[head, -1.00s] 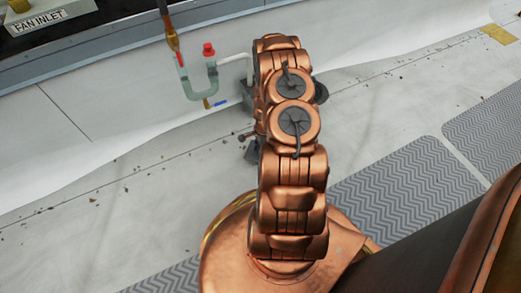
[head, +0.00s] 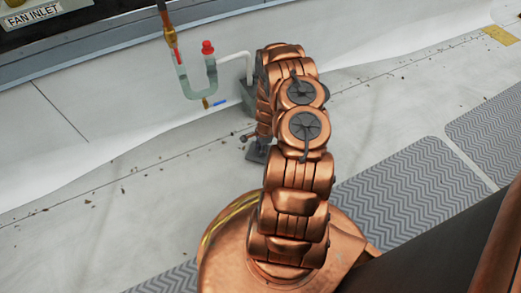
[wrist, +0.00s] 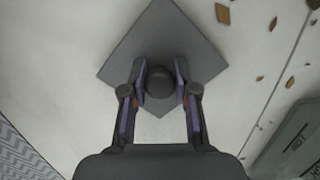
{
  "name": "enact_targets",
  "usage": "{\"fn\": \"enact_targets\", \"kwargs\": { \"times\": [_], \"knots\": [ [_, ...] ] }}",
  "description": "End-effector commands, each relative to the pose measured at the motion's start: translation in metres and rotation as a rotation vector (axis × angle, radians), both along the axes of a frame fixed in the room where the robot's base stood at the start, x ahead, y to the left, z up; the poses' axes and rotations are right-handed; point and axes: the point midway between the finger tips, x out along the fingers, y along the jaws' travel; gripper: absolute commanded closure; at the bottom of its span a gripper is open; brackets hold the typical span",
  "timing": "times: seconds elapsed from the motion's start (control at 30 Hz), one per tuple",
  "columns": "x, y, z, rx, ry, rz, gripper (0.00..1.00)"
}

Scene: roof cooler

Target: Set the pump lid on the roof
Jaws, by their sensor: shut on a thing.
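The pump lid (wrist: 160,35) is a flat dark grey square plate with a round knob (wrist: 160,82) in its middle. In the wrist view my gripper (wrist: 159,88) is shut on the knob, one finger on each side. In the head view the lid (head: 256,154) shows small beside my arm, over the pale roof (head: 150,185). My arm hides most of the gripper there. I cannot tell whether the plate touches the roof or hangs just above it.
A grey-green box (wrist: 295,145) with lettering stands at the lower right in the wrist view. A U-shaped pipe (head: 198,90) with a red cap stands left of my arm. Patterned grey walkway mats (head: 395,205) lie at right. Scattered leaves (wrist: 223,13) dot the open roof.

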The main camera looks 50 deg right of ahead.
Motion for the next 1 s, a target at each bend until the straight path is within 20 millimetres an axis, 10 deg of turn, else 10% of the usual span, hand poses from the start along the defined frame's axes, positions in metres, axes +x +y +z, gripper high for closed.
{"fn": "enact_targets", "kwargs": {
  "times": [0.07,0.1,0.3,1.0],
  "knots": [
    [0.0,0.0,-0.003,0.0,0.0,0.0,1.0],
    [0.0,0.0,-0.002,0.0,0.0,0.0,0.67],
    [0.0,0.0,-0.002,0.0,0.0,0.0,0.46],
    [0.0,-0.005,0.034,-0.002,-0.002,0.001,0.46]
  ]
}}
